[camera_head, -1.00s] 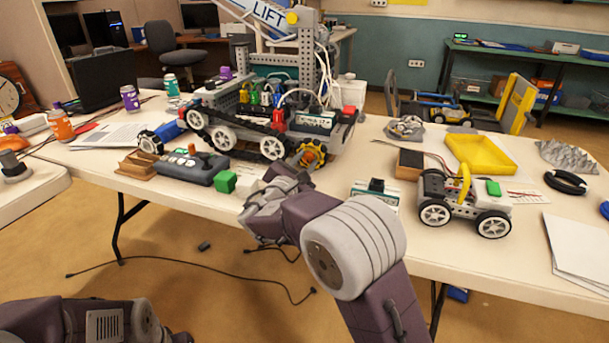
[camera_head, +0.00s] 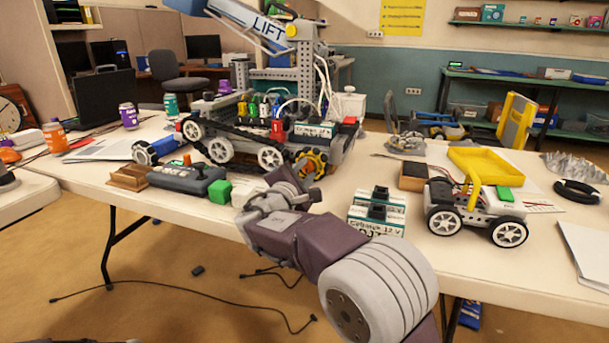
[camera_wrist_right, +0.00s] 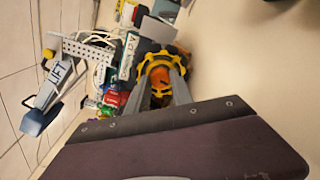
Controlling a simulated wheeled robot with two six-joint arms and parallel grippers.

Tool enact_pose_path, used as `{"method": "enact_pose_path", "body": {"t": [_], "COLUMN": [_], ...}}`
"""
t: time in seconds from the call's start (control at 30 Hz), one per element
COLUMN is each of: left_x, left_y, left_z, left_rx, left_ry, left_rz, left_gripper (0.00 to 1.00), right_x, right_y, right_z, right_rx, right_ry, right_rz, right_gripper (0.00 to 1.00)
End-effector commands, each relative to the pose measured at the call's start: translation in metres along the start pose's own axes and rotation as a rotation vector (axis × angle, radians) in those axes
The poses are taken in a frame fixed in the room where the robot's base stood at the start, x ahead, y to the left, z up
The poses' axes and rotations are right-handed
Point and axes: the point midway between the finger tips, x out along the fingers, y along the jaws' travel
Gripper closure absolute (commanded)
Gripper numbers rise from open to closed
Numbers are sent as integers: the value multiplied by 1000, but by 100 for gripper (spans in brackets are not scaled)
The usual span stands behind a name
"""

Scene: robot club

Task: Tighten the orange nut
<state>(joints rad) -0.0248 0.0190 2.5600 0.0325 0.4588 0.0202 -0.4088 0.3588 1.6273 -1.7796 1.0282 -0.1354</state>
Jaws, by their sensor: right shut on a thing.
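The orange nut (camera_wrist_right: 160,80) sits at the hub of a yellow toothed wheel (camera_wrist_right: 176,50) on the big robot model. In the head view the yellow wheel (camera_head: 314,158) is at the model's near right corner, and my gripper partly covers the nut. My right gripper (camera_head: 304,178) reaches up to it from the front. In the right wrist view its two fingers (camera_wrist_right: 162,90) stand on either side of the nut, shut on it. My left gripper is out of view.
A green cube (camera_head: 219,191) and a dark controller (camera_head: 187,179) lie left of my right gripper.

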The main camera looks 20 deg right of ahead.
Motion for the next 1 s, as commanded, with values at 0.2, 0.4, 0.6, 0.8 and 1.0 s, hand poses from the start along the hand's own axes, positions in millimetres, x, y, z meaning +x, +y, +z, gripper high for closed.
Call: {"method": "enact_pose_path", "body": {"t": [0.2, 0.4, 0.6, 0.8, 1.0], "left_x": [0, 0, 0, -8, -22], "left_y": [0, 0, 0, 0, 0], "left_z": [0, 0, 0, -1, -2], "left_rx": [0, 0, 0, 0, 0], "left_ry": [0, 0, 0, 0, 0], "left_rz": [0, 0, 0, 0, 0], "left_gripper": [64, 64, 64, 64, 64], "right_x": [0, 0, 0, -19, -65], "right_y": [-1, 0, 0, 3, 4], "right_z": [0, 0, 0, 0, 1], "right_rx": [2, 1, 1, 0, -1], "right_ry": [0, 0, 0, 3, 4], "right_rz": [-2, -1, -1, 1, 2], "right_gripper": [100, 51, 51, 51, 51]}}
